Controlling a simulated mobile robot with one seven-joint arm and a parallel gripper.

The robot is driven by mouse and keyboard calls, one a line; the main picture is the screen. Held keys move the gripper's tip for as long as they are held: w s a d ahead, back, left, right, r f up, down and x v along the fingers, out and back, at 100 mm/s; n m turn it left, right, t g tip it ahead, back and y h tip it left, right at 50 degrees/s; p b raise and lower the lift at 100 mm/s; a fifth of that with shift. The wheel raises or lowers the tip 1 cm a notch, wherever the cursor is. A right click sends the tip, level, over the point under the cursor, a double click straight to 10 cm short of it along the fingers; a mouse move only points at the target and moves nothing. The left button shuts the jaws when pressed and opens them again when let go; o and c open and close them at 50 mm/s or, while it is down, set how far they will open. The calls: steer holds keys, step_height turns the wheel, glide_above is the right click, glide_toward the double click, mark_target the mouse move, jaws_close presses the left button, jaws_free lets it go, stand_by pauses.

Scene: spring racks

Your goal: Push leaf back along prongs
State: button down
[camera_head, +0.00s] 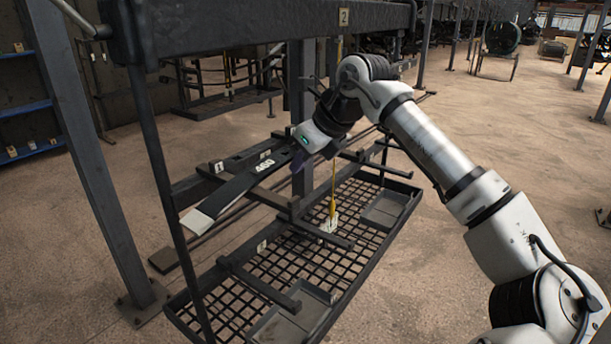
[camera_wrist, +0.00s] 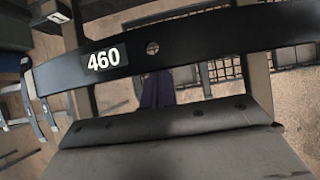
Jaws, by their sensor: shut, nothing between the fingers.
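The leaf is a long, dark, slightly curved strip (camera_head: 236,188) with a white 460 label and a pale end at the lower left. In the head view it lies across the rack's prongs (camera_head: 270,196). In the wrist view the leaf (camera_wrist: 215,38) spans the top, with a round hole right of its label. My gripper (camera_head: 298,165) is shut and empty, its purple fingers pointing down beside the leaf's upper right part. The fingers also show in the wrist view (camera_wrist: 157,90), close to the leaf's near edge. I cannot tell whether they touch it.
A mesh tray (camera_head: 345,215) sits low under the prongs. A dark beam (camera_head: 270,22) crosses above, and a steel post (camera_head: 85,150) stands at left. Open floor lies at right.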

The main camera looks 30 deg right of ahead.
mark_target(285, 153)
steer(key=shift+w+a+r+p, duration=0.1)
steer(key=shift+w+a, duration=0.15)
steer(key=shift+w, duration=0.4)
steer(key=shift+w+a+f+p, duration=0.1)
steer(key=shift+w+a, duration=0.2)
steer(key=shift+w, duration=0.35)
steer(key=shift+w+a+r+p, duration=0.1)
steer(key=shift+w+a, duration=0.15)
steer(key=shift+w, duration=0.4)
steer(key=shift+s+d+b, duration=0.3)
steer(key=shift+s+d, duration=0.05)
steer(key=shift+s, duration=0.5)
steer(key=shift+s+d+b, duration=0.15)
steer(key=shift+s+d, duration=0.15)
steer(key=shift+s, duration=0.35)
steer(key=shift+s+d+b, duration=0.15)
steer(key=shift+s+d, duration=0.1)
steer(key=shift+s, duration=0.45)
steer(key=shift+s+d+b, duration=0.15)
steer(key=shift+s+d, duration=0.15)
steer(key=shift+s, duration=0.35)
steer(key=shift+s, duration=0.1)
